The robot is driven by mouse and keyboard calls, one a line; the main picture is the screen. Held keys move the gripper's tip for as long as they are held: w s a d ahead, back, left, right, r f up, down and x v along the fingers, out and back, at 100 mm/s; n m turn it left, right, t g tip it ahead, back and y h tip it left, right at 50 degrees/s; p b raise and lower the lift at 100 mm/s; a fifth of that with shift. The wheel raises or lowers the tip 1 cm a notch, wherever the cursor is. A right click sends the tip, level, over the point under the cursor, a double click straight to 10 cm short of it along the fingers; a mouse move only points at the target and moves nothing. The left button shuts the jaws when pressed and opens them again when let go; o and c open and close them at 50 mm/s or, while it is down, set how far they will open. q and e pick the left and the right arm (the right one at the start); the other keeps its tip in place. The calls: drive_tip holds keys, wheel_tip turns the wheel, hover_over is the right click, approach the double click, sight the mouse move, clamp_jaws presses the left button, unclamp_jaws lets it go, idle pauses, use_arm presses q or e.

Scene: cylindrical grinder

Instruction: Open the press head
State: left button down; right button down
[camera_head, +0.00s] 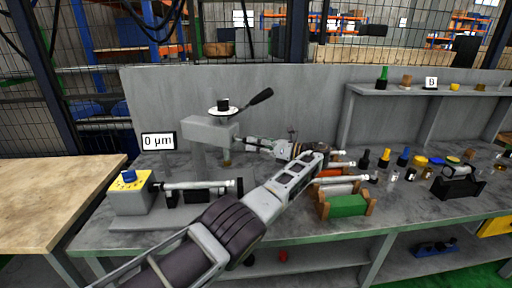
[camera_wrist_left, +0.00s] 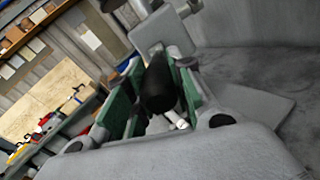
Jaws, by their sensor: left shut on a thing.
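The grey press head (camera_head: 208,132) stands at the back of the workbench. It carries a white disc (camera_head: 222,112) with a black knob on top, and a lever with a black grip (camera_head: 262,96) rises from it to the right. My left gripper (camera_head: 240,142) is at the right side of the press head, below that lever. In the left wrist view, its green-padded fingers are closed around a black rounded handle (camera_wrist_left: 157,88). A grey block of the press (camera_wrist_left: 160,30) shows just beyond the fingers. My right gripper is out of view.
A "0 µm" display (camera_head: 158,141) stands left of the press. A yellow-topped box (camera_head: 130,193) with a horizontal spindle is at the front left. Rollers in wooden cradles (camera_head: 345,206) and several small bottles lie to the right. A raised shelf (camera_head: 430,93) stands behind them.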

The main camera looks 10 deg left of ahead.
use_arm(q)
drive_tip(key=shift+w, duration=0.1)
idle(0.4)
drive_tip(key=c, duration=1.2)
unclamp_jaws()
drive_tip(key=shift+c, duration=0.2)
drive_tip(key=shift+r, duration=5)
